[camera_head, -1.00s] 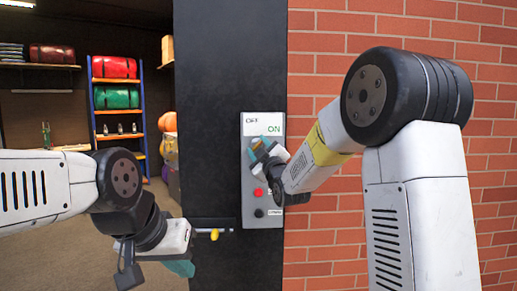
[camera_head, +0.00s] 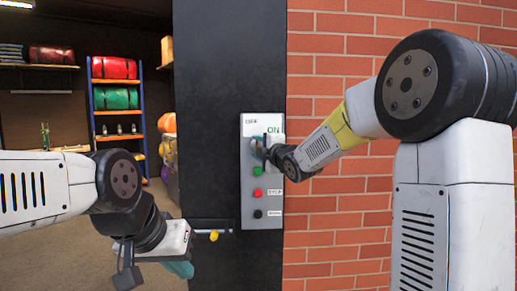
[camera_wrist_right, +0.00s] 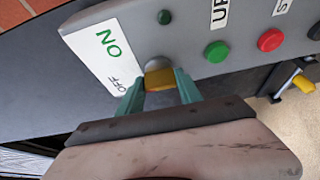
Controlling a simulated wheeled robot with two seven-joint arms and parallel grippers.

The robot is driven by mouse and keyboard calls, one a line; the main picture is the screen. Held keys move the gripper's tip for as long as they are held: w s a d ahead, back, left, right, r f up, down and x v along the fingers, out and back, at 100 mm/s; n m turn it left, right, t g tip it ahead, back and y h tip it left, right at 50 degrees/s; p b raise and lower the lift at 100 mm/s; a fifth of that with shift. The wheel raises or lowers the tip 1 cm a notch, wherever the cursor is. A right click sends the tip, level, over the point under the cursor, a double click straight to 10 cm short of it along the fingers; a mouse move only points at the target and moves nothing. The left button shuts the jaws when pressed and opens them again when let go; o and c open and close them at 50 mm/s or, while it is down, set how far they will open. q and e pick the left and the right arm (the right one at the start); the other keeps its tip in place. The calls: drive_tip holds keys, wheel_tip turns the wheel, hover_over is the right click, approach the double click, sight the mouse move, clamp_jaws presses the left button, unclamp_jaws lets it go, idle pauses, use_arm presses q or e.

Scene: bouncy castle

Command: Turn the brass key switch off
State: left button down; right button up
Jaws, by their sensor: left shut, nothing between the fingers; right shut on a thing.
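A grey control panel (camera_head: 248,222) hangs upright on the dark post, with an OFF label at its upper left and a green ON label (camera_head: 273,130) at its upper right. The brass key (camera_wrist_right: 159,79) sticks out of a round silver lock beside the label plate in the right wrist view. My right gripper (camera_wrist_right: 160,90) is shut on the key, one teal finger on either side. In the head view my right gripper (camera_head: 262,148) hides the key; which label it points to is unclear. My left gripper (camera_head: 180,268) is shut and empty, low on the left.
Below the key are a green button (camera_head: 257,171), a red button (camera_head: 257,192) and a black button (camera_head: 258,213). A bolt with a yellow knob (camera_head: 213,236) is near my left gripper. A brick wall (camera_head: 330,215) stands right; a storage room opens left.

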drive_tip(key=shift+f, duration=0.1)
idle(0.5)
drive_tip(key=o, duration=1.4)
drive_tip(key=v, duration=0.7)
drive_tip(key=shift+s+d, duration=0.2)
drive_tip(key=shift+s, duration=0.1)
